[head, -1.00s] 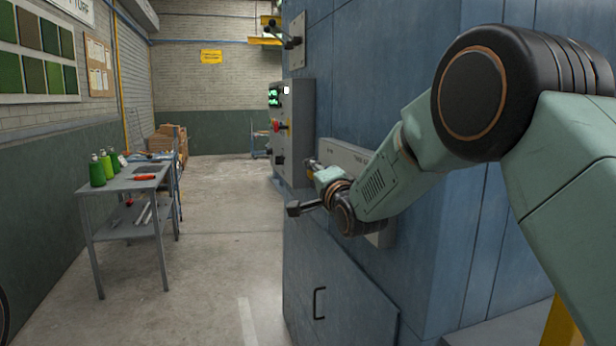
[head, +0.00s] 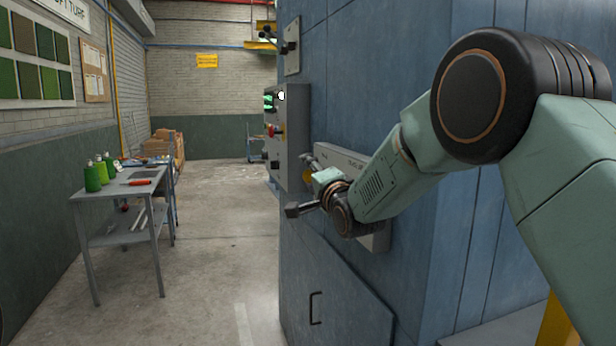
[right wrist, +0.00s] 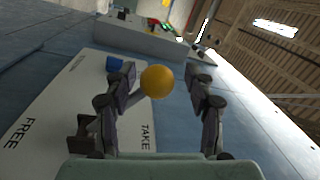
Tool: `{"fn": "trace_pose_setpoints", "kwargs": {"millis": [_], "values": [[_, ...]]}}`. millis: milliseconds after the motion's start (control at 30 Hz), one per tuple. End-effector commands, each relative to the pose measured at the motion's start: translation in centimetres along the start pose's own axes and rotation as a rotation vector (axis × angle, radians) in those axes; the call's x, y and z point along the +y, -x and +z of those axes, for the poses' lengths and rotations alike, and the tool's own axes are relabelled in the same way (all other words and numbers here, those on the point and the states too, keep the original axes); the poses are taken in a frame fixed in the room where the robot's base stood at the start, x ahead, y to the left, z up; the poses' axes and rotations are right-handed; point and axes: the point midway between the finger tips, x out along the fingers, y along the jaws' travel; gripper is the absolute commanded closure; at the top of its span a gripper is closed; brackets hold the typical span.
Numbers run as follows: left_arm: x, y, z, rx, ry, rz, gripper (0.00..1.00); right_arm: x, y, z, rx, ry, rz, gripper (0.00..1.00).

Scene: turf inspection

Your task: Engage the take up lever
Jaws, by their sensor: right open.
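The take up lever shows in the right wrist view as a yellow ball knob (right wrist: 157,82) on a short grey arm. It stands out from a pale plate (right wrist: 75,112) lettered "FREE" and "TAKE". In the head view a bit of the yellow knob (head: 307,176) shows beside my right gripper (head: 301,185), in front of the plate (head: 352,160) on the blue machine. My right gripper (right wrist: 165,84) is open, with one finger on each side of the knob. I see gaps between the knob and both fingers. My left gripper is not in view.
A grey control box (head: 290,135) with a red knob sits on the machine just beyond the gripper. The blue machine wall (head: 375,90) is close on the right. A grey bench (head: 128,188) with green bottles stands at left. The concrete floor between is clear.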

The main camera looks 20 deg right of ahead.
Motion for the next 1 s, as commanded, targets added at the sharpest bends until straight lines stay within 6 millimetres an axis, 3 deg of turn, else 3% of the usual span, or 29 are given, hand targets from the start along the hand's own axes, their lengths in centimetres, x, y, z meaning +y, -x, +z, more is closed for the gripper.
{"fn": "trace_pose_setpoints", "kwargs": {"millis": [367,1000], "values": [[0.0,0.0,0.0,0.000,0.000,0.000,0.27,0.1,0.6,0.1,-0.002,0.000,0.004,0.45],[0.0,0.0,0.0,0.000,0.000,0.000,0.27,0.1,9.7,0.0,0.000,-0.002,0.003,0.45]]}}
